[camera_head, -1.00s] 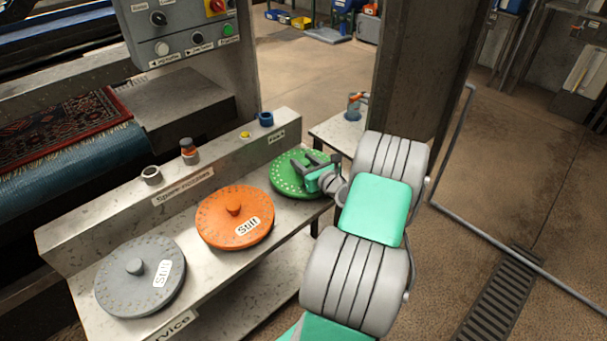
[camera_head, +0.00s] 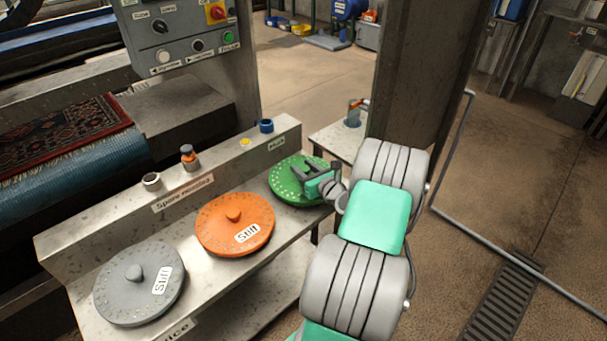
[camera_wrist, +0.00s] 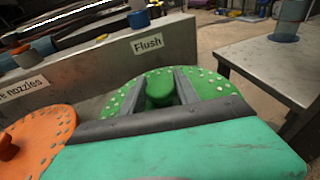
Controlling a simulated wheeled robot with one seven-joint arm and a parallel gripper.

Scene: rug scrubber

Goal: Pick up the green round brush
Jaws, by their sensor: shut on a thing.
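The green round brush (camera_head: 286,183) lies flat at the right end of the metal shelf, a disc with pale dots and a central knob. My gripper (camera_head: 303,168) reaches over it from the right. In the wrist view the two fingers (camera_wrist: 160,92) stand on either side of the green knob of the brush (camera_wrist: 212,84), shut on it. The brush's near part is hidden by my gripper. I cannot see any gap between the brush and the shelf.
An orange disc (camera_head: 211,232) labelled Stiff and a grey disc (camera_head: 118,287) lie to the left on the shelf (camera_head: 200,283). A raised ledge (camera_head: 110,207) with small nozzles runs behind. A small metal table (camera_head: 337,138) stands close on the right.

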